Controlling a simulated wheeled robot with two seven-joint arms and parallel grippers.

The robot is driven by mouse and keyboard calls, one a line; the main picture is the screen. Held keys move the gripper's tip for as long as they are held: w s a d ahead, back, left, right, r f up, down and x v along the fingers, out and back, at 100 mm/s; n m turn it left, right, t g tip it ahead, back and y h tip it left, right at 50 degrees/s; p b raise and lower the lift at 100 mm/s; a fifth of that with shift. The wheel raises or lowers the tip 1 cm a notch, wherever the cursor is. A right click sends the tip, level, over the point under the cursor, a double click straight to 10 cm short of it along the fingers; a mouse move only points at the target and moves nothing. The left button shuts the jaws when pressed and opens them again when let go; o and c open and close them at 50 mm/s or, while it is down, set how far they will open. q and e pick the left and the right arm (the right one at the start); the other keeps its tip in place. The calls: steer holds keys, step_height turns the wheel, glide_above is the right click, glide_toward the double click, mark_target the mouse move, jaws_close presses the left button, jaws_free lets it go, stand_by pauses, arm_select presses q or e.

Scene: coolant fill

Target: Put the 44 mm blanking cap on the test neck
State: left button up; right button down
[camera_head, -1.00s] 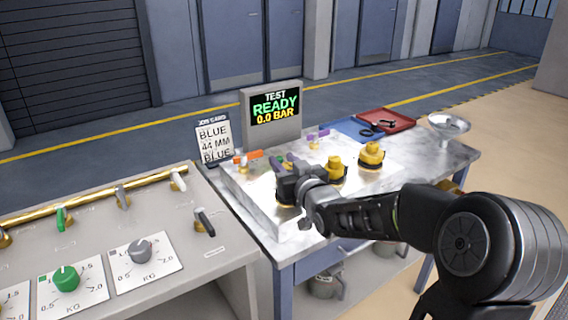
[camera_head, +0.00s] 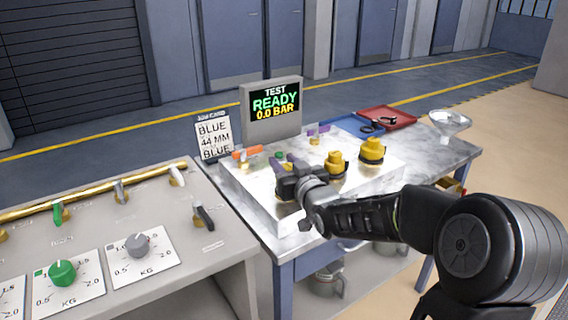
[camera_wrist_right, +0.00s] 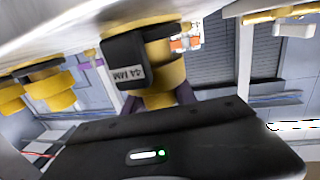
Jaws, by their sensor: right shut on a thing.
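My right gripper (camera_head: 288,190) is low over the left front part of the pale block on the bench. In the right wrist view its fingers (camera_wrist_right: 158,98) are shut on the yellow knob of a cap (camera_wrist_right: 165,78). This cap has a black skirt labelled 44 MM, which appears upside down there. The skirt is close to the pale plate surface; I cannot tell if it touches. Two more yellow caps with dark skirts, a middle one (camera_head: 335,163) and a right one (camera_head: 371,151), stand on the block. I cannot pick out the test neck. My left gripper is out of view.
A screen (camera_head: 273,104) reads TEST READY 0.0 BAR, beside a job card (camera_head: 214,138) reading BLUE 44 MM BLUE. Orange (camera_head: 247,153) and purple (camera_head: 318,132) fittings stand behind the gripper. A control console (camera_head: 190,262) is left.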

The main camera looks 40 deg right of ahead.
steer(key=shift+f+b, duration=0.5)
steer(key=shift+f, duration=0.15)
steer(key=c, duration=0.9)
jaws_free()
steer(key=shift+r, duration=0.1)
steer(key=v, duration=0.8)
